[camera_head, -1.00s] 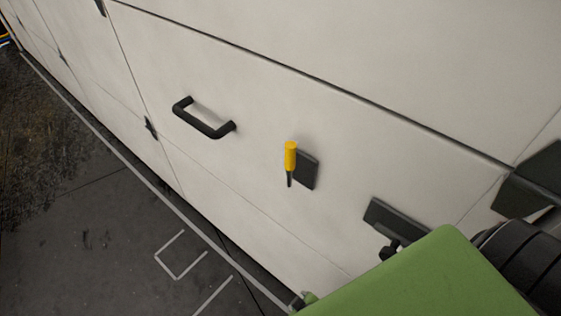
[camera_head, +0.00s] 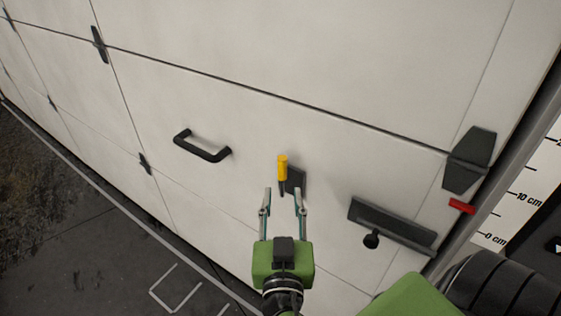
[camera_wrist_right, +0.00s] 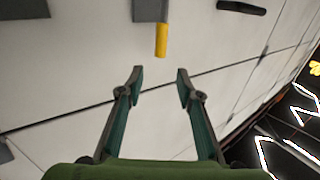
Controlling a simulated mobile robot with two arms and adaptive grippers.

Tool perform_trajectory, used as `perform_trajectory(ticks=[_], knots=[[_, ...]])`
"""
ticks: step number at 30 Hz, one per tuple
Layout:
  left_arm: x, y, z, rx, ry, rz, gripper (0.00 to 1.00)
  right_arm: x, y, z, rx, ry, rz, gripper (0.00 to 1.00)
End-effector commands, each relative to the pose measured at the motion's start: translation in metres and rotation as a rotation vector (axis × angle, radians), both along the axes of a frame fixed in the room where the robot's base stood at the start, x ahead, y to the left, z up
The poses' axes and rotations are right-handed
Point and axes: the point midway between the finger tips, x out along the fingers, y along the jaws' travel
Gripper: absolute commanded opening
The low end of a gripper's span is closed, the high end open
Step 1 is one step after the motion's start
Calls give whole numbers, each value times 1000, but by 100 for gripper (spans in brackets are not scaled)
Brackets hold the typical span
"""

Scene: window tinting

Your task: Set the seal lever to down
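A lever with a yellow grip (camera_head: 282,168) and a short dark stem is mounted on a dark plate (camera_head: 296,180) on the pale panel wall; in the head view the yellow end points up. My right gripper (camera_head: 283,195) is open and empty, its two fingers spread just below the yellow grip in the head view. In the right wrist view the yellow grip (camera_wrist_right: 161,41) hangs from its plate (camera_wrist_right: 150,10), beyond the gap between the fingertips (camera_wrist_right: 160,74); it looks clear of both fingers. My left gripper is not in view.
A black bar handle (camera_head: 202,148) is left of the lever. A red piece (camera_head: 462,207) and a ruler-marked strip (camera_head: 518,207) are at the far right. The wall around the lever is clear.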

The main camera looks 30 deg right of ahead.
Motion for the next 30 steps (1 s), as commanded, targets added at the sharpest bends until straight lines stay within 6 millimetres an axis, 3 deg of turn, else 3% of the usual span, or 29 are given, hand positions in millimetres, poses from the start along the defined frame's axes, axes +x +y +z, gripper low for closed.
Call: perform_trajectory(ticks=[9, 18, 30], knots=[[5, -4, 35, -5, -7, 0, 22, 54, -36, 7, -8, 1, 1, 33], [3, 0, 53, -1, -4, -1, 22, 96, -63, 3, -5, 3, 1, 33], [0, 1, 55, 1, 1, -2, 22, 106, -70, -1, -1, 4, 2, 33]])
